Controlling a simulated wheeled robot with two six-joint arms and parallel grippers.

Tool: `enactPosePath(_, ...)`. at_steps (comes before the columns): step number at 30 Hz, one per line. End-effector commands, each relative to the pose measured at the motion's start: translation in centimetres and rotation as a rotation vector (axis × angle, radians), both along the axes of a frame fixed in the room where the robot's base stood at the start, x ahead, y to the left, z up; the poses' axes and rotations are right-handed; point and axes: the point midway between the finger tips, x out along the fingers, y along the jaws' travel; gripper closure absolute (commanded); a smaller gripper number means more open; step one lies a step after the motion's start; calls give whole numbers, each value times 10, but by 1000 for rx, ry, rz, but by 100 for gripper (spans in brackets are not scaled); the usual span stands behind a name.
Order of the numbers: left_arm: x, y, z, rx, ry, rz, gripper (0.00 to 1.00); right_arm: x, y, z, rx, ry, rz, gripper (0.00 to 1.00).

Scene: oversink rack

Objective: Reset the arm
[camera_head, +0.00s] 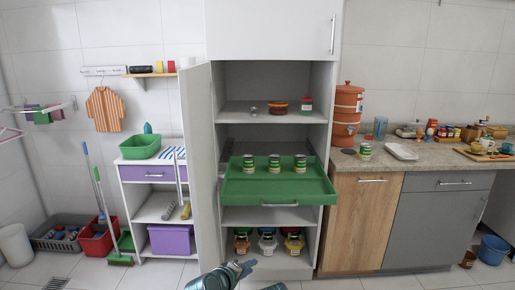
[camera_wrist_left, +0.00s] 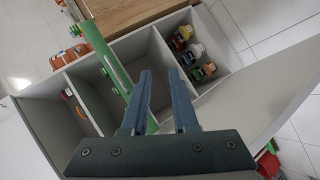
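My left gripper (camera_head: 246,268) is low at the bottom middle of the head view, in front of the open tall cabinet (camera_head: 322,110). In the left wrist view its two fingers (camera_wrist_left: 161,76) stand apart with nothing between them, so it is open and empty. The cabinet and its green pull-out tray (camera_wrist_left: 98,42) lie beyond the fingers there. A small bluish piece shows at the bottom edge of the head view, right of the left gripper; it may be part of my right gripper, but its fingers cannot be made out.
The green tray (camera_head: 276,190) is pulled out, with three cans (camera_head: 275,164) at its back. The cabinet door (camera_head: 203,165) stands open on the left. Lidded containers (camera_head: 267,243) stand on the bottom shelf. A counter (camera_head: 430,160) is at right. The floor in front is clear.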

Motion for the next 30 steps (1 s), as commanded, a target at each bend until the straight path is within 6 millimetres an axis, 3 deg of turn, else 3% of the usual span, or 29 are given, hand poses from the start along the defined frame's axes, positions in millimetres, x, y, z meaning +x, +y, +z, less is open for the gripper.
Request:
enactPosePath(5,-23,19,-40,257,101,-153,73,0,0,0,0,0,0,55)
enactPosePath(12,-71,70,-92,610,309,-393,73,0,0,0,0,0,0,55)
enactPosePath(18,-111,115,-112,805,490,-553,73,0,0,0,0,0,0,55)
enactPosePath(23,-142,146,-117,911,630,-663,73,0,0,0,0,0,0,55)
enactPosePath(24,-144,133,-117,919,620,-686,73,0,0,0,0,0,0,55)
enactPosePath(30,-159,97,-117,971,619,-781,73,0,0,0,0,0,0,55)
